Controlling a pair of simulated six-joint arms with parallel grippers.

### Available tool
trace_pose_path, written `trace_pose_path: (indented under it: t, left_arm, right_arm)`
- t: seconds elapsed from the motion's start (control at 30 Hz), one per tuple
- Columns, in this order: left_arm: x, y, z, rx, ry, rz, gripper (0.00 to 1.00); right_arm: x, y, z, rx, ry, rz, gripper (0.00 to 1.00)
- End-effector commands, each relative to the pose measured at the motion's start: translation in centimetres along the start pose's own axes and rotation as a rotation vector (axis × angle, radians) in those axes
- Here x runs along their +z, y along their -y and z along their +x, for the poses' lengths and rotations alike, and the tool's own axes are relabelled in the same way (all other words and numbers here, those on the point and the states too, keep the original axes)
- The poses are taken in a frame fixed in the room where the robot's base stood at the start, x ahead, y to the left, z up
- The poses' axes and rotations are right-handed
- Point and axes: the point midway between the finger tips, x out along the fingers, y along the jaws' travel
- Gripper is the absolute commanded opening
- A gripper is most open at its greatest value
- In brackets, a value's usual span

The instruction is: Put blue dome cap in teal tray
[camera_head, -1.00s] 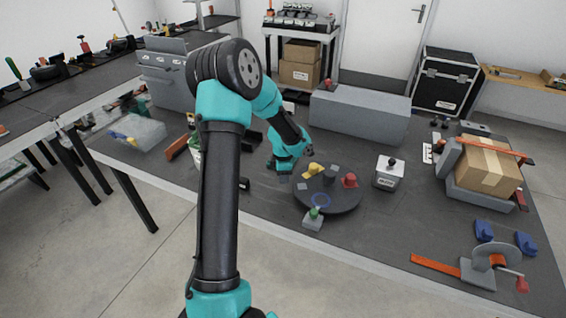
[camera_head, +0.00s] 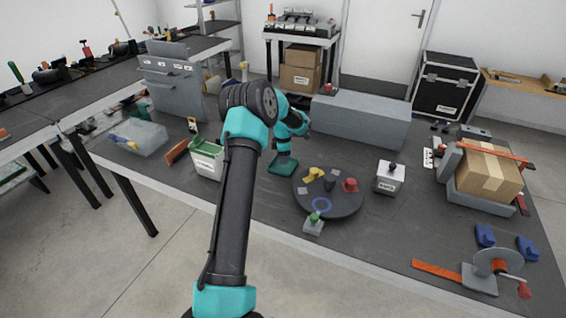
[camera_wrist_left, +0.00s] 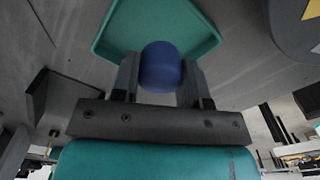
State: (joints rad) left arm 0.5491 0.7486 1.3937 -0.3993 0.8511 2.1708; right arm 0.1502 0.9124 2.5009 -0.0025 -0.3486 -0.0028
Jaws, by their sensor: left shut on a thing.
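My left gripper (camera_wrist_left: 160,82) is shut on the blue dome cap (camera_wrist_left: 161,68), which sits between its two fingers in the left wrist view. The teal tray (camera_wrist_left: 207,40) shows just beyond the cap there, and the cap overlaps it in the picture. I cannot tell whether the cap touches the tray. In the head view my left gripper (camera_head: 284,150) is at the teal tray (camera_head: 283,168), which lies left of the round turntable (camera_head: 345,207). The cap is not clear in that view. My right gripper is not in view.
The turntable carries a yellow part (camera_head: 313,174) and a red part (camera_head: 349,185). A green-topped block (camera_head: 313,224) stands at its front edge. A white box (camera_head: 389,176) stands to the right, a long grey block (camera_head: 360,118) behind, and a green-and-white bin (camera_head: 207,160) to the left.

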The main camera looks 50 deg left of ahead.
Motion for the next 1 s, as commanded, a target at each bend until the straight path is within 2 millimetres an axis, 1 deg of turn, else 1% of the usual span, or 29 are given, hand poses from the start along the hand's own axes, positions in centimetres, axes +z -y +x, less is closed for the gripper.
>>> trace_pose_path:
  t: [0.13, 0.43, 0.53, 0.73, 0.8, 1.0]
  left_arm:
    - [0.1, -0.7, 0.1, -0.001, 0.000, 0.000, 0.18]
    - [0.0, -0.7, 0.2, -0.001, 0.000, 0.000, 0.18]
    - [0.0, -0.7, 1.0, -0.002, -0.001, 0.001, 0.18]
    - [0.0, -0.7, 3.3, -0.002, -0.001, 0.000, 0.18]
    - [0.0, -0.7, 3.6, 0.000, 0.000, 0.000, 0.18]
    - [0.0, -0.7, 3.6, 0.000, 0.000, 0.000, 0.18]
  right_arm:
    - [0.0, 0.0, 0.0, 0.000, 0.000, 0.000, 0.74]
    - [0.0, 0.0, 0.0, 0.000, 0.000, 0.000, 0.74]
    - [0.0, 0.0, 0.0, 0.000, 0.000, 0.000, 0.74]
    - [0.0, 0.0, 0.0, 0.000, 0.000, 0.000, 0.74]
    - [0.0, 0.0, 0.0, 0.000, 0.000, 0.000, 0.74]
    - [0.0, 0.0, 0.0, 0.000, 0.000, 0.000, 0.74]
